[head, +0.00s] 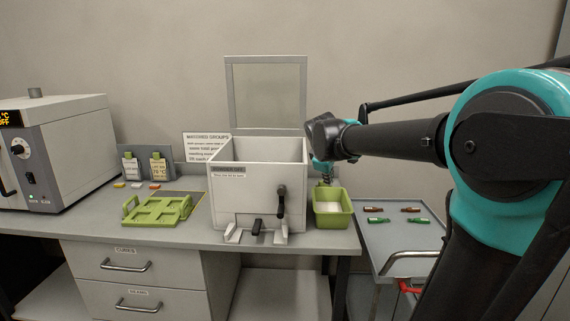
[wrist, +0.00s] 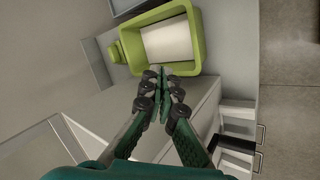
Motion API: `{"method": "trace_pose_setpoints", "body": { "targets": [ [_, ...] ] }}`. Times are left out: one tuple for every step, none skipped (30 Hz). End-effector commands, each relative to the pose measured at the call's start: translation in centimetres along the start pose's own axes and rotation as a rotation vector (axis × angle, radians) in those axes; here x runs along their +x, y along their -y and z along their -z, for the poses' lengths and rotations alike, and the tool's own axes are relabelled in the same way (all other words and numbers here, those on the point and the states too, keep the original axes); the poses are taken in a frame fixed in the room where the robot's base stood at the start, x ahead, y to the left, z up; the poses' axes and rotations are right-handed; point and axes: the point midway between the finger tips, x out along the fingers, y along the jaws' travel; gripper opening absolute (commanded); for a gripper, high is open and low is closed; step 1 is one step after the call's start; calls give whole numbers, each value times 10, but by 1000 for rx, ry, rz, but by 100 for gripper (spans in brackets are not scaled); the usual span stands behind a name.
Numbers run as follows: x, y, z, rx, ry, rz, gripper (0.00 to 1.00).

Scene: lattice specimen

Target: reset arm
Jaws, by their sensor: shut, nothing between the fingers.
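My arm reaches in from the right in the head view, with its elbow joint large in the foreground. My gripper (wrist: 162,88) shows in the wrist view, with its fingertips together and nothing between them. It points down near the near rim of a green bin (wrist: 122,47), which holds a white block or liner.
The white open-topped box (head: 230,210) has a raised framed lid. A green slotted tray (head: 157,222) lies left of it, beside small coloured pieces. A grey oven (head: 75,150) stands far left. A side cart (head: 395,245) at right carries several small red-brown and green items.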

Motion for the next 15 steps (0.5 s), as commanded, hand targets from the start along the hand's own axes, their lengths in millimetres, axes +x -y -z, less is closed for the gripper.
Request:
{"method": "trace_pose_setpoints", "body": {
  "targets": [
    [12,26,-26,96,7,29,0],
    [18,41,-39,155,10,47,0],
    [26,62,-56,233,16,71,0],
    [31,78,-69,290,19,89,0],
    [36,94,-81,349,23,106,0],
    [41,116,-97,426,30,130,0],
    [45,132,-109,483,35,146,0],
    [48,149,-121,540,40,163,0],
    [52,171,-135,614,48,186,0],
    [54,188,-146,666,54,202,0],
    [56,203,-155,716,60,216,0],
    [57,223,-166,779,67,235,0],
    [58,237,-174,822,72,248,0],
    [59,250,-180,861,78,260,0],
    [59,264,-188,908,84,274,0]
  ]
}}
